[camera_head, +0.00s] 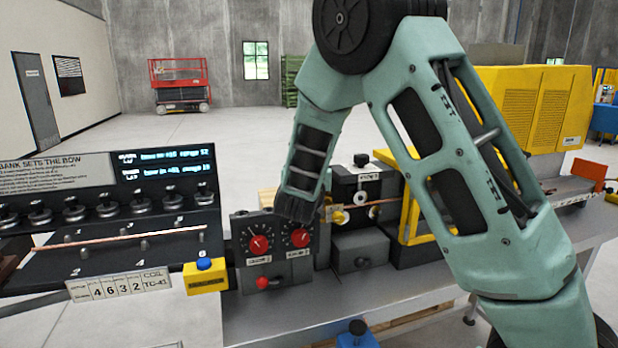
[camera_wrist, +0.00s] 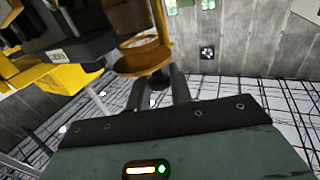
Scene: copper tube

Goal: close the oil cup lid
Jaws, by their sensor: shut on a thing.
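The oil cup (camera_wrist: 128,18) shows in the wrist view as a brass cylinder at the top, partly cut off by the picture edge. Its brass lid (camera_wrist: 140,60) is a round, shallow piece beside the cup's end, on a curved brass arm. My gripper (camera_wrist: 162,82) has its dark fingers close together at the lid's edge and is shut on it; the exact contact is hard to see. In the head view my arm's dark end hangs over the machine behind the red-knob box, and its fingertips are hidden. I cannot clearly make out the oil cup there.
A control box with red knobs (camera_head: 260,245) stands right below my arm's end. A dark roller block (camera_head: 357,190) and a yellow machine guard (camera_head: 420,232) are to the right. A copper tube (camera_head: 120,238) lies on the left rack. The bench front (camera_head: 300,318) is mostly clear.

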